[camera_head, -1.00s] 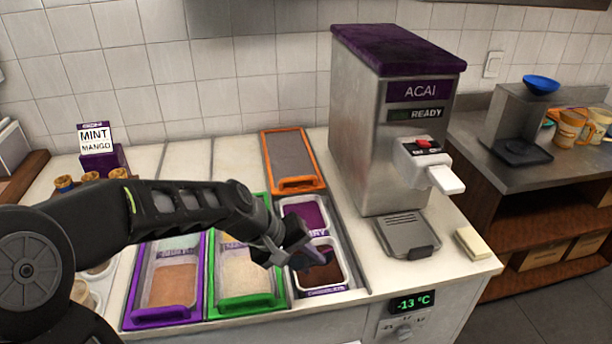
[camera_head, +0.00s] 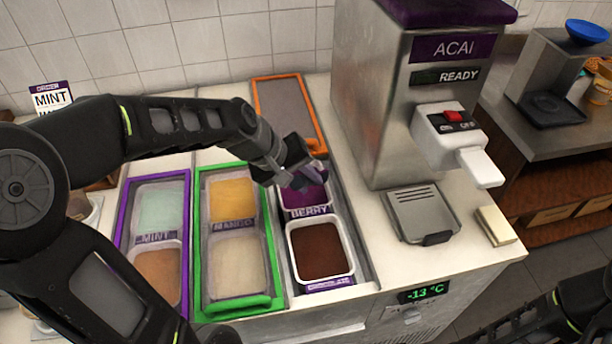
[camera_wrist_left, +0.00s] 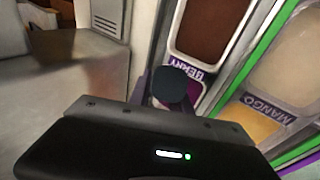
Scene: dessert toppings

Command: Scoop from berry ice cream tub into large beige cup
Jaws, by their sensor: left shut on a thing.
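The berry ice cream tub (camera_head: 306,197) holds dark purple ice cream and sits behind the chocolate tub, its BERRY label facing front. My left gripper (camera_head: 306,178) is over the berry tub, hiding its back part, and is shut on a purple-toned tool, apparently a scoop (camera_head: 318,172). In the left wrist view a dark rounded piece (camera_wrist_left: 175,86) covers part of the berry label (camera_wrist_left: 188,67). Whether the tool touches the ice cream cannot be told. I cannot pick out the large beige cup for sure; my left arm hides much of the left counter. My right gripper is out of view.
The chocolate tub (camera_head: 320,250) is in front of berry. Green-framed (camera_head: 202,282) and purple-framed (camera_head: 124,225) trays lie left, an orange-framed tray (camera_head: 318,146) behind. The acai machine (camera_head: 375,110) stands close on the right. Part of my right arm shows at bottom right.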

